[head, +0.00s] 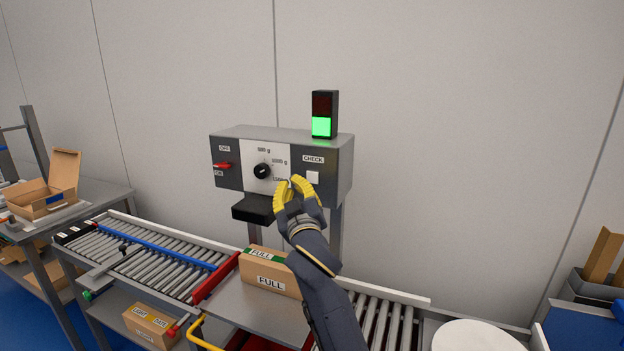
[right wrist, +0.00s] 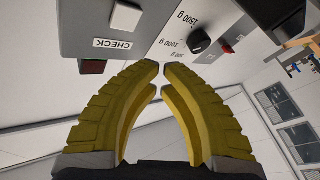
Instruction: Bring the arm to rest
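My right gripper (head: 290,184), with yellow ribbed fingers, is raised in front of the grey control box (head: 228,148), near its lower right part. In the right wrist view its fingertips (right wrist: 161,68) come almost together with nothing between them. The box appears upside down there, with the white button (right wrist: 125,16), the CHECK label and the black dial (right wrist: 200,40) beyond the fingers. The gripper appears apart from the button. My left gripper is in neither view.
A stack light (head: 321,125) on the box glows green. Below, a cardboard box (head: 268,270) marked FULL stands on the bench, partly behind my right arm. A roller conveyor (head: 150,255) with a red bar lies left. A round white surface (head: 475,337) is at lower right.

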